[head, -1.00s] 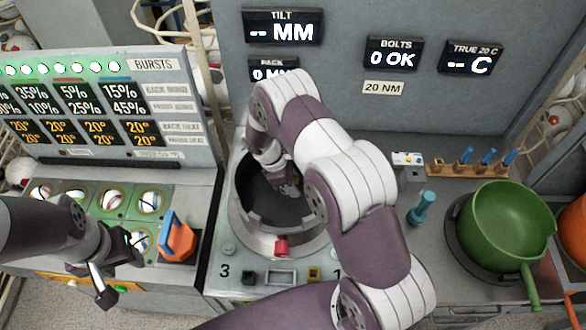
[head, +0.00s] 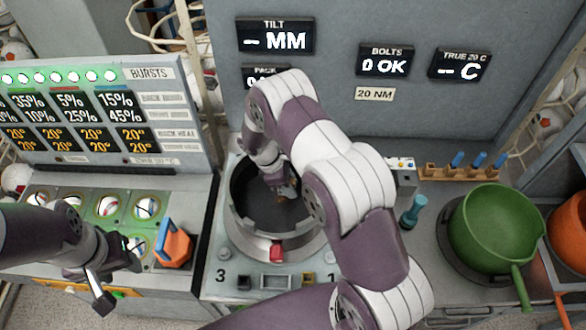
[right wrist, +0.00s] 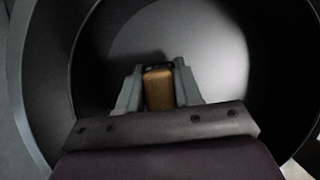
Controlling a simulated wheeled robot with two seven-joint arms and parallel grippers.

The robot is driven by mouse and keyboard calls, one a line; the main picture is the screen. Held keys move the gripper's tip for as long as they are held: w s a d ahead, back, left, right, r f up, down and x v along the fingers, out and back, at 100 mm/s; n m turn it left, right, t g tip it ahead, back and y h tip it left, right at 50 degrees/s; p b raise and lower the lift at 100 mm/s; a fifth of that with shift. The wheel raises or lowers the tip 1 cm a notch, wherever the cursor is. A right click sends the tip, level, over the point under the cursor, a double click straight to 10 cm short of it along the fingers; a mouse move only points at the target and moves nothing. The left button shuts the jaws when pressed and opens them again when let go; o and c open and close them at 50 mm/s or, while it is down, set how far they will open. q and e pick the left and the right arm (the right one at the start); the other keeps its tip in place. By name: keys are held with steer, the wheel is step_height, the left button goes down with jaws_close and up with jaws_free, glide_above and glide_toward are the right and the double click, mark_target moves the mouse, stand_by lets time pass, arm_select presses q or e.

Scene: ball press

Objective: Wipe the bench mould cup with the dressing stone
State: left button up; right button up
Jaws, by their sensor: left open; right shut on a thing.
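The bench mould cup (head: 243,233) is a round, dark-lined cup with a pale metal rim in the middle of the bench. My right gripper (head: 284,190) reaches down inside it. In the right wrist view, its fingers (right wrist: 159,90) are shut on a tan block, the dressing stone (right wrist: 159,92). The cup's grey floor (right wrist: 195,45) shows beyond the stone. I cannot tell whether the stone touches the cup. My right arm hides the cup's right side in the head view. My left gripper (head: 119,277) is open and empty at the left, apart from the cup.

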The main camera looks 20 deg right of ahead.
mark_target(291, 181)
steer(key=shift+a+r, duration=0.15)
steer(key=shift+r, duration=0.55)
steer(key=shift+r+p, duration=0.35)
steer(key=shift+p, duration=0.15)
steer(key=shift+d+r+p, duration=0.2)
steer(key=shift+r+p, duration=0.25)
steer(key=shift+r, duration=0.1)
steer(key=shift+d+r+p, duration=0.15)
steer(key=shift+r+p, duration=0.25)
steer(key=shift+r, duration=0.45)
steer(key=shift+a+r+p, duration=0.2)
steer(key=shift+r+p, duration=0.05)
steer(key=shift+p, duration=0.1)
steer(key=shift+d, duration=0.1)
